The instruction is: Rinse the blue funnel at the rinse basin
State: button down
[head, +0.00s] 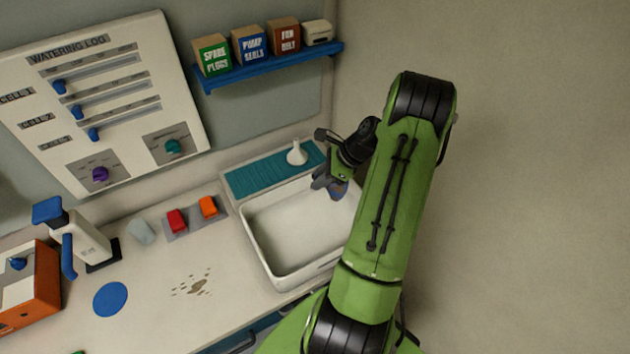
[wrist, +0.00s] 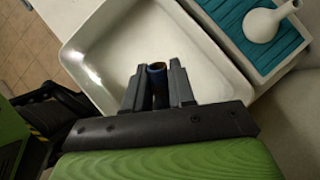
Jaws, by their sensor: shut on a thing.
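The blue funnel (wrist: 156,68) is between the fingers of my gripper (wrist: 158,85), which is shut on it. Only its round upper end shows in the wrist view; the rest is hidden by the fingers. The basin (wrist: 100,62) also fills the upper wrist view. I cannot tell whether the funnel touches the basin.
A white funnel-like vessel (head: 297,154) stands on the teal ribbed mat (head: 258,180) behind the basin. Red (head: 177,221) and orange (head: 208,206) blocks sit left of the basin. A stain (head: 194,285) marks the counter. A blue shelf (head: 270,66) with boxes hangs above.

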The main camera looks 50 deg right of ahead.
jog(key=shift+s+f, duration=0.2)
jog(key=shift+f, duration=0.3)
notch_tip(320, 180, down, 13)
jog(key=b, duration=0.9)
jog(key=shift+f+b, duration=0.1)
jog(key=shift+b, duration=0.25)
